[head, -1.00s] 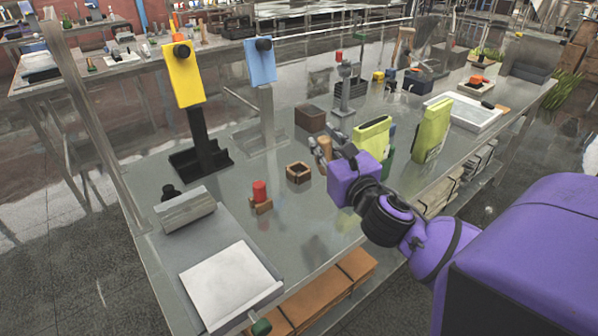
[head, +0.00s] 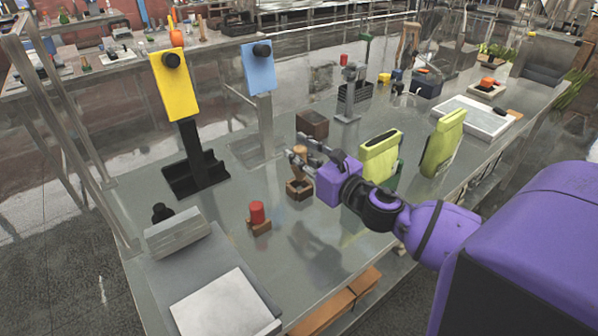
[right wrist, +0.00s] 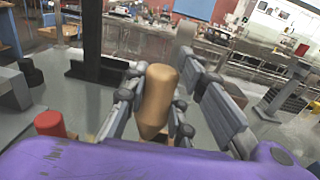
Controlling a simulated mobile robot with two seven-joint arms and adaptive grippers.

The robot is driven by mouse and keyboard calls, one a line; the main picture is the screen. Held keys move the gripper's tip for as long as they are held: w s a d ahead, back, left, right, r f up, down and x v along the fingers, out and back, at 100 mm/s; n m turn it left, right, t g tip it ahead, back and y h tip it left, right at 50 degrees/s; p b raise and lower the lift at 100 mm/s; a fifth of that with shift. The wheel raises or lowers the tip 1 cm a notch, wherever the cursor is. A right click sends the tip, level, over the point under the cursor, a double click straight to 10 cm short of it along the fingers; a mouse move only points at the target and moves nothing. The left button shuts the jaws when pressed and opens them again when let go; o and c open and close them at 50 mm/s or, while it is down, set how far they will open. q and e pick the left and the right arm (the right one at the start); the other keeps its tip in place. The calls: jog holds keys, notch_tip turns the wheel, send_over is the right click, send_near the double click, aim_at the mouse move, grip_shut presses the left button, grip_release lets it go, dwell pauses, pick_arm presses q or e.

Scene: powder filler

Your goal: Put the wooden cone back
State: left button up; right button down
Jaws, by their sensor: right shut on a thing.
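The wooden cone (head: 300,163) is a tan piece with a rounded top and a tapering lower end. It also shows in the right wrist view (right wrist: 158,92), upright between the fingers. My right gripper (head: 303,152) is shut on it. In the head view the cone is over a small square wooden holder (head: 299,192) with an opening in its top. I cannot tell whether its tip is inside the opening. The gripper hides part of the cone. My left gripper is not in view.
A red cylinder on a wooden base (head: 258,216) stands left of the holder. A dark brown box (head: 312,123) is behind it. Green upright devices (head: 379,157) stand to the right. Yellow (head: 174,85) and blue (head: 258,68) panels stand behind left.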

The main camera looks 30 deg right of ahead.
aim_at(299, 170)
jog(key=w+f, duration=0.1)
jog(key=f, duration=0.1)
jog(key=w+d+f+b, duration=0.1)
jog(key=f, duration=0.2)
jog(key=w+d+f, duration=0.1)
jog(key=f, duration=0.2)
jog(key=shift+w+d+f, duration=0.1)
jog(key=shift+w, duration=0.25)
jog(key=shift+f, duration=0.25)
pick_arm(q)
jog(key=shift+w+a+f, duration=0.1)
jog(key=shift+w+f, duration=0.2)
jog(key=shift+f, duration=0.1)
pick_arm(e)
jog(key=shift+f+b, duration=0.25)
jog(key=shift+b, duration=0.1)
jog(key=c, duration=1.5)
grip_release()
jog(key=shift+r, duration=0.1)
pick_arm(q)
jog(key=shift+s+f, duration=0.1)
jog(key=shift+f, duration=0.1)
pick_arm(e)
jog(key=shift+o, duration=0.2)
